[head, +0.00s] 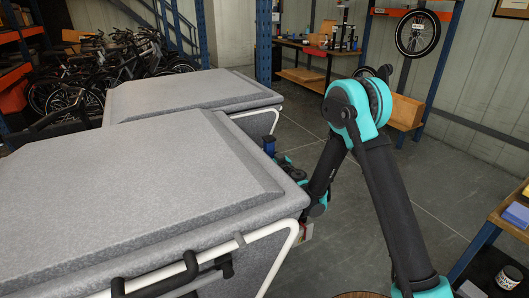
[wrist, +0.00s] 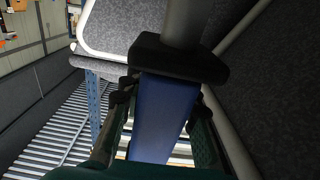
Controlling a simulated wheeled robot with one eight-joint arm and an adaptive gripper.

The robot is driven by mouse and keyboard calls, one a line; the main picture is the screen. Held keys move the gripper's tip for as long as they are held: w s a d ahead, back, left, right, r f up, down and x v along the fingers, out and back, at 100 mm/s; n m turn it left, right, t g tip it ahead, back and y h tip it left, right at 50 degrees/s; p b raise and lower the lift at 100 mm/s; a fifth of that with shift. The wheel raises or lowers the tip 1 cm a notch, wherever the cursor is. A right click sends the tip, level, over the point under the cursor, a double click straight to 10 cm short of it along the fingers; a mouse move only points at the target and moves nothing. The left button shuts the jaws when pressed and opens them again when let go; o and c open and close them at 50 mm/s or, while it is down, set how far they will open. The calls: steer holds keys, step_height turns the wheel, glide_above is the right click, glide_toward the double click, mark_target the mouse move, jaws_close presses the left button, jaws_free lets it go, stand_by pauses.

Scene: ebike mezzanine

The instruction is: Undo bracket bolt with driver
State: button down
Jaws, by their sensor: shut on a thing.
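The driver shows in the wrist view as a blue handle (wrist: 165,112) with a black collar (wrist: 178,58) and a grey shaft running up out of the picture. My gripper (wrist: 160,98) is shut on the blue handle, with one dark finger on each side. The driver's tip is out of the wrist view. In the head view a small blue piece, likely the driver (head: 269,146), stands by the right side of the grey boxes, near the end of my arm. My gripper is mostly hidden there. I cannot make out the bracket or its bolt in either view.
Two large grey boxes (head: 130,190) with white tube rails (head: 288,240) stand close beside my arm. Bikes (head: 95,70) are parked behind. A workbench (head: 315,48) stands at the back, and a shelf with a blue box (head: 515,214) is at right. The middle floor is clear.

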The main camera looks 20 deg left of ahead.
stand_by(0.5)
steer(key=shift+r, duration=2.45)
